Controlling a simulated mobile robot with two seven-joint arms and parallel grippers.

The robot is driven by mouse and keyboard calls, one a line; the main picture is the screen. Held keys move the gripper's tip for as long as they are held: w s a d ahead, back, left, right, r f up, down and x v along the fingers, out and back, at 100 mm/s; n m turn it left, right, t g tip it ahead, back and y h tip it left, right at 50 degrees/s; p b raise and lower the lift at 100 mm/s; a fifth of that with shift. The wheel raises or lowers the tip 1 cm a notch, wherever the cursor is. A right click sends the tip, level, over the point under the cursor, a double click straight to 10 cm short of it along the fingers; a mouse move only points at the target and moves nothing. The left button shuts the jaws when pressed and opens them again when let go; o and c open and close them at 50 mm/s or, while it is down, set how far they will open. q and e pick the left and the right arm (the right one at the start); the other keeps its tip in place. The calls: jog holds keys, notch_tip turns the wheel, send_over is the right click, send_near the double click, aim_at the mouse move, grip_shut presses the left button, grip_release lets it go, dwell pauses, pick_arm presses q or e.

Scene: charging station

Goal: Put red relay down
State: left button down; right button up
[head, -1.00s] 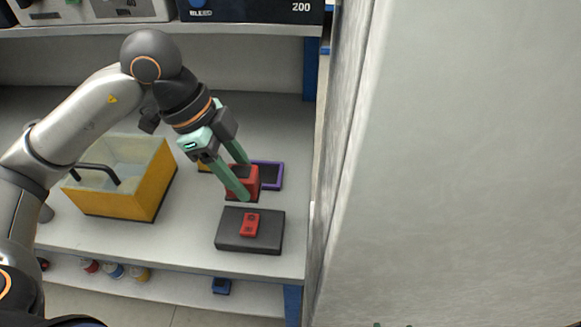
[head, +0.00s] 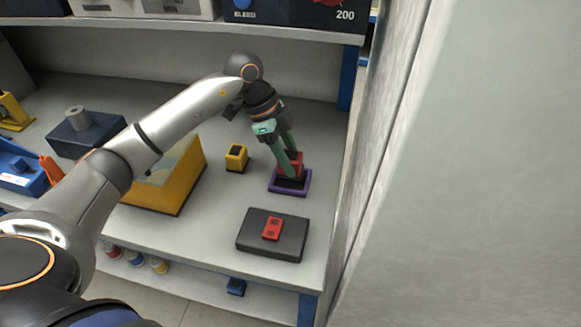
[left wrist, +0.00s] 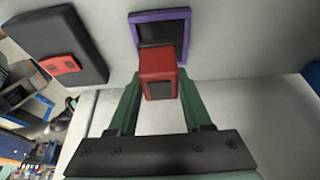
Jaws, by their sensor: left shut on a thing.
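The red relay (head: 297,160) is a small red block with a dark face, held between the green fingers of my left gripper (head: 291,167). In the head view it is over the purple-framed dark pad (head: 274,188) near the shelf's right end. The left wrist view shows the relay (left wrist: 158,70) between the fingertips (left wrist: 158,85), with the purple frame (left wrist: 187,30) just beyond it. The relay overlaps the pad in both views; I cannot tell whether it touches it. My right gripper is out of view.
A black slab (head: 255,240) with a flat red piece (head: 272,228) lies nearer the shelf's front edge. A small yellow block (head: 236,158) stands left of the gripper, and a yellow bin (head: 178,195) farther left. A grey wall (head: 480,170) closes the right side.

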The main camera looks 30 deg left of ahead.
pick_arm(q)
jog(key=shift+w+f, duration=0.2)
jog(key=shift+f, duration=0.05)
jog(key=shift+w+f, duration=0.1)
jog(key=shift+f, duration=1.45)
jog(key=shift+f, duration=0.15)
jog(key=shift+c, duration=1.7)
grip_release()
jog(key=v, duration=1.2)
jog(key=shift+p, duration=0.35)
